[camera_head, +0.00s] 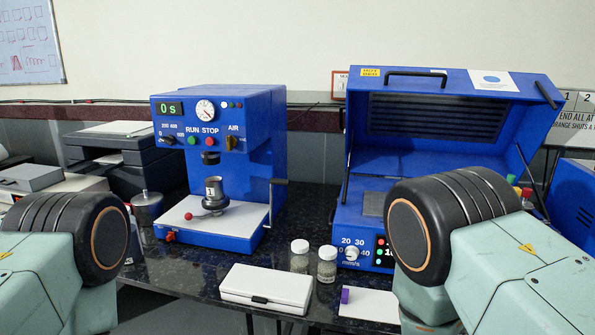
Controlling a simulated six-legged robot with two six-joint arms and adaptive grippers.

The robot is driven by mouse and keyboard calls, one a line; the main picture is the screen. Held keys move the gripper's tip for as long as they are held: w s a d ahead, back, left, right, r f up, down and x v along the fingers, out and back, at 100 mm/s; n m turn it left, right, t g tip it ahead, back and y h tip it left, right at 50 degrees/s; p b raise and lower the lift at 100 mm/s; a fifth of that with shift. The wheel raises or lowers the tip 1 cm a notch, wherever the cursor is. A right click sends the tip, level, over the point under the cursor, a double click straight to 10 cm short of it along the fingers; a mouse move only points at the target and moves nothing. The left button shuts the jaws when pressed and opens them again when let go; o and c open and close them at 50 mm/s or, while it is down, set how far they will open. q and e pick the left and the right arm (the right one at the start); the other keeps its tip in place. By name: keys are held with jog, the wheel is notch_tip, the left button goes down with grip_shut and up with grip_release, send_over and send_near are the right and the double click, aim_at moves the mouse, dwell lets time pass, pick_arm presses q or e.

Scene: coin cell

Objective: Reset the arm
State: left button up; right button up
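My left arm shows at the lower left edge as a pale green link with a black ribbed joint. My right arm shows at the lower right with the same kind of joint, in front of the right side of the blue machine with the raised lid. Neither gripper is in view, so I see no fingers and nothing held. Both arms appear apart from each other, with the bench between them.
A blue press (243,115) reads 0 s and holds a dark cup (212,190). A blue lidded machine (360,215) stands open.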

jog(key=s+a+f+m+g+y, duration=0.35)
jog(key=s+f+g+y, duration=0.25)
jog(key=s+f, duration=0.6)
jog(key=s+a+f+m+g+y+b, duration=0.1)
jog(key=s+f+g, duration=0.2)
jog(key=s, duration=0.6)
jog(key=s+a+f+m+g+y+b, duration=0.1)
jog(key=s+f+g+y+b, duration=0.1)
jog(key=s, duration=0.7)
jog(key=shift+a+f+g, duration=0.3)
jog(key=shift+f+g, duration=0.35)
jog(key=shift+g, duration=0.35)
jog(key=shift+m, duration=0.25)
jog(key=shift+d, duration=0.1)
